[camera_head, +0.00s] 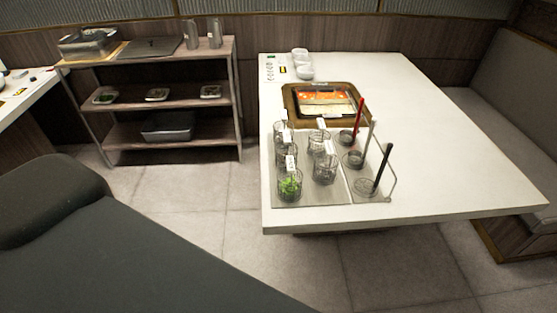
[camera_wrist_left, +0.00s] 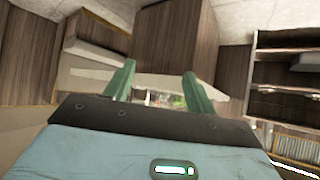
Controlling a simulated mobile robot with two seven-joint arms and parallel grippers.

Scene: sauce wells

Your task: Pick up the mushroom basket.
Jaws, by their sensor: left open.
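Several small wire baskets with white tags stand on a light tray (camera_head: 310,194) at the left part of the white table (camera_head: 440,140). The front left basket (camera_head: 290,185) holds green leaves. The front right basket (camera_head: 325,167) and the ones behind, including the back right basket (camera_head: 319,138), have contents too small to make out. I cannot tell which one holds mushrooms. My left gripper (camera_wrist_left: 158,78) is open and empty in the left wrist view, well away from the baskets. Neither gripper shows in the head view.
Wire ladles with red, white and black handles, such as the black-handled ladle (camera_head: 382,168), stand right of the baskets. A divided pot (camera_head: 326,102) and white bowls (camera_head: 303,68) are behind. A shelf rack (camera_head: 170,95) stands left. The table's right side is clear.

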